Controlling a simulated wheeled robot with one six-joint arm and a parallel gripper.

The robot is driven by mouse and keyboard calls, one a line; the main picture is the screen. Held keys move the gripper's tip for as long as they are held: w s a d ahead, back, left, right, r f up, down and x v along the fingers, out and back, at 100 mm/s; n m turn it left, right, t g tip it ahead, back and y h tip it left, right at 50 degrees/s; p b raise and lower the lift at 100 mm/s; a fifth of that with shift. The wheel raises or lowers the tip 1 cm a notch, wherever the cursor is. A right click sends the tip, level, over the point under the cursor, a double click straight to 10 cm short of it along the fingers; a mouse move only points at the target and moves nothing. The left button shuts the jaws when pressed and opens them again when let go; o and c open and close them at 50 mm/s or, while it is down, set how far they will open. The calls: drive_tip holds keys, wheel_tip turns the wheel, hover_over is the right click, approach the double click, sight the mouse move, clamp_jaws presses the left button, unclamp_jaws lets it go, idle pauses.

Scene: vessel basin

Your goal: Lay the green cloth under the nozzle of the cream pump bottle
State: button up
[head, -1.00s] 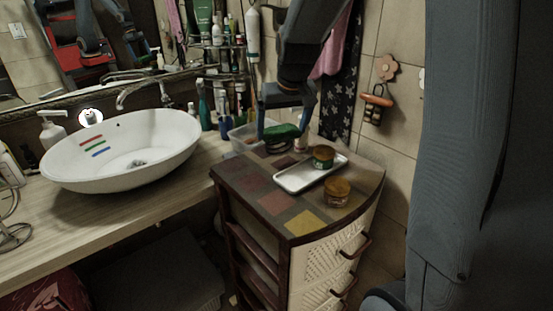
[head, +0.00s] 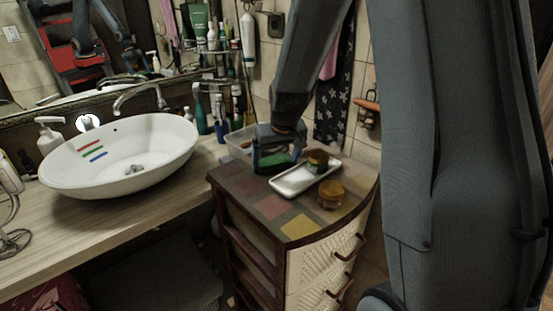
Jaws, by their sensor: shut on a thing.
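My gripper (head: 277,164) is over the top of the small cabinet, beside the white tray. It is shut on the green cloth (head: 276,160), which shows as a dark green patch between the blue fingers. I cannot tell whether the cloth touches the cabinet top. The cream pump bottle (head: 49,137) stands upright on the counter at the far left, behind the basin's left rim. Its nozzle (head: 47,120) is at the top, and its lower part is partly hidden by the basin.
The white basin (head: 120,160) stands on the wooden counter (head: 130,215), between bottle and cabinet (head: 240,185). The white tray (head: 290,186) holds a jar (head: 318,160); another jar (head: 331,194) stands in front. A clear box (head: 238,142) and several upright bottles are behind. The counter front is clear.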

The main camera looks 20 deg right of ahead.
drive_tip(key=o, duration=0.8)
drive_tip(key=shift+f, duration=0.1)
